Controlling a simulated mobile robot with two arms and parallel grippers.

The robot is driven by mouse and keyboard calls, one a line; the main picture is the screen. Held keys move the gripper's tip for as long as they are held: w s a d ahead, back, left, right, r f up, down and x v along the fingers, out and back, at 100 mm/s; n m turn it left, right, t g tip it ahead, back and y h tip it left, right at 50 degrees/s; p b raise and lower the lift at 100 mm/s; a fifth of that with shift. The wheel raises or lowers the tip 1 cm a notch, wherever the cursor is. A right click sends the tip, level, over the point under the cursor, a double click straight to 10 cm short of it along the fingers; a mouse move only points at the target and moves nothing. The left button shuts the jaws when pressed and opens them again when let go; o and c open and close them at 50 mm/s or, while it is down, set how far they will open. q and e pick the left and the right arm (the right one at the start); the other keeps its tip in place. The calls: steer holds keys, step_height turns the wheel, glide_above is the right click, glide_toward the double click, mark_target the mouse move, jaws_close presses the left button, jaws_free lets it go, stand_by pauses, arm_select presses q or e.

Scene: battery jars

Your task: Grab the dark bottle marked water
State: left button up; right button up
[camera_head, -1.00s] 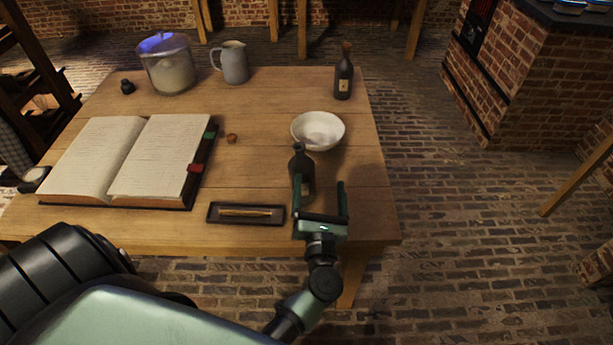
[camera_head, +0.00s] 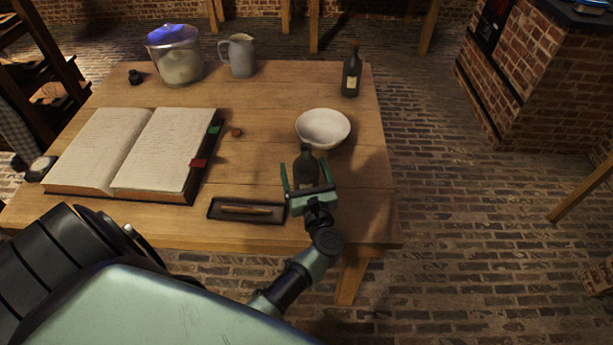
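A dark bottle (camera_head: 306,168) stands upright near the front right of the table, and I cannot see a label on it. My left gripper (camera_head: 305,176) is open in front of it, one finger to each side of the bottle in the picture, with gaps on both sides. The gripper's base hides the lower part of this bottle. A second dark bottle (camera_head: 351,74) with a pale label stands upright at the back right of the table. Its label is too small to read. My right gripper is not in view.
A white bowl (camera_head: 323,128) stands just behind the near bottle. A dark tray (camera_head: 215,208) with a thin brown object lies left of the gripper. An open book (camera_head: 130,150), a lidded jar (camera_head: 175,60) and a grey jug (camera_head: 240,58) stand further left on the wooden table (camera_head: 260,170).

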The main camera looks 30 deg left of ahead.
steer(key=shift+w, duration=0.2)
arm_select(q)
jaws_close()
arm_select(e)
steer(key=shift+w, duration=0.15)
arm_select(q)
steer(key=shift+r, duration=0.25)
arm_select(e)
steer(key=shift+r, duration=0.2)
